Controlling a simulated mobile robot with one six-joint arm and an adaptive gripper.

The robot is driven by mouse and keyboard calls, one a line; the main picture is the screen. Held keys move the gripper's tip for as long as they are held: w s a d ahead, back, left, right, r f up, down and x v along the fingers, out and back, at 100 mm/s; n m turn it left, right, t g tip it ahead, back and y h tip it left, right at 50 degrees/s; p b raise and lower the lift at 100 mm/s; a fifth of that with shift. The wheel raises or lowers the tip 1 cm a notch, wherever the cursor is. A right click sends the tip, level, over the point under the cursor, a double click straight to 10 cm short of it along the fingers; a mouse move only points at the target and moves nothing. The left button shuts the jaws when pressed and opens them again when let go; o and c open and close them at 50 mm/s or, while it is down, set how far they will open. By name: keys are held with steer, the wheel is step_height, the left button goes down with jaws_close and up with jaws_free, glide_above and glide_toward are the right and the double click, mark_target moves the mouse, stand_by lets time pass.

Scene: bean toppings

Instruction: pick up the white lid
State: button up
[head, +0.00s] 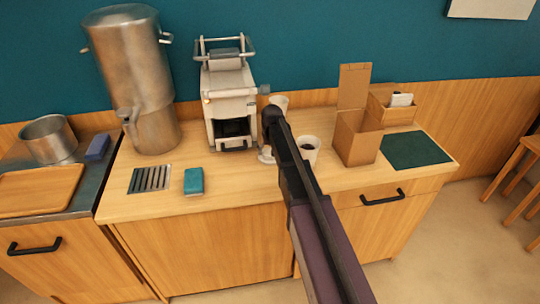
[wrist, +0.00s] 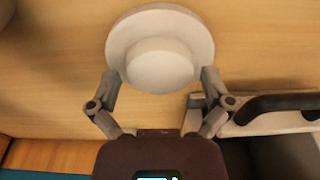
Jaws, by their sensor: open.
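The white lid (wrist: 160,30), a round disc with a raised round middle, lies on the wooden counter in the wrist view. My gripper (wrist: 162,82) is open, with its fingertips apart at the lid's near edge, one on each side of the raised part. Nothing is held. I cannot tell whether the fingers touch the lid. In the head view a small white piece (head: 266,155) shows just left of my arm and may be the lid. My arm hides most of that spot.
A white cup (head: 309,152) stands right of my arm, another (head: 279,101) behind it. The machine (head: 229,100) stands left; a light body with a black handle (wrist: 285,103) is close right in the wrist view. A cardboard box (head: 356,140) and green mat (head: 415,150) lie right.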

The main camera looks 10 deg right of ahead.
steer(key=c, duration=0.5)
steer(key=shift+r, duration=0.2)
step_height(320, 180, up, 4)
steer(key=p, duration=0.4)
steer(key=shift+f, duration=0.2)
steer(key=s, duration=0.5)
steer(key=s+d, duration=0.1)
steer(key=s, duration=0.4)
steer(key=s+r+p, duration=0.1)
steer(key=s, duration=0.5)
steer(key=shift+d, duration=0.15)
